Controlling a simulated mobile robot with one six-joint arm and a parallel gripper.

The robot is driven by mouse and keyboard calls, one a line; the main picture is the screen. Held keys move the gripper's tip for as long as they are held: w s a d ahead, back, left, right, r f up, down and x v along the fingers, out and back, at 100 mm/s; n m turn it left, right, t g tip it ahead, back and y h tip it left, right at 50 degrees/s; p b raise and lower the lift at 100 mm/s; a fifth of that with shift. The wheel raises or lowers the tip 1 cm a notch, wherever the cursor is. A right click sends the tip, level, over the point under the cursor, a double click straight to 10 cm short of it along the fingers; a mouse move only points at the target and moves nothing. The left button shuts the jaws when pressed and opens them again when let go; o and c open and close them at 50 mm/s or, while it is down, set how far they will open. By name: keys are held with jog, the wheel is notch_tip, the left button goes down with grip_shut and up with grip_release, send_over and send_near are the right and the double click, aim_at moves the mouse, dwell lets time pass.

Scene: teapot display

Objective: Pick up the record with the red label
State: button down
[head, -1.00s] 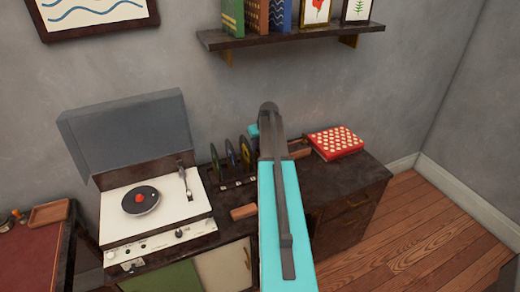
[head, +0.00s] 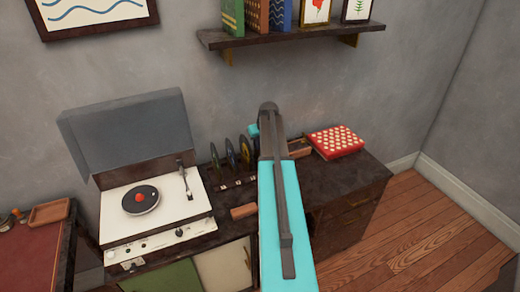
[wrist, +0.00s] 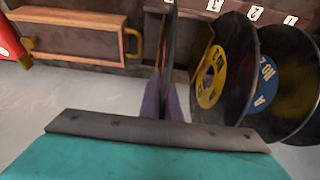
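Several dark records stand upright in a row on the cabinet, one showing in the head view (head: 231,156). In the wrist view one has a yellow label (wrist: 212,78) and one has a blue label (wrist: 264,85). A thin dark record (wrist: 168,45) is seen edge-on between the purple fingers of my gripper (wrist: 163,100). The fingers look closed on it, and its label face cannot be seen. In the head view my arm hides this record and most of my gripper. No red label shows among the standing records.
A turntable (head: 117,214) with a raised lid stands at the left, with a black disc and red centre (head: 140,198) on it. A red dotted box (head: 336,141), a wooden tray (head: 299,148) and a small wooden block (head: 243,211) sit on the cabinet. A shelf (head: 290,37) hangs above.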

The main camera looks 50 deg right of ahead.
jog(key=shift+r+b, duration=1.4)
jog(key=shift+r, duration=3.65)
jog(key=shift+f, duration=0.1)
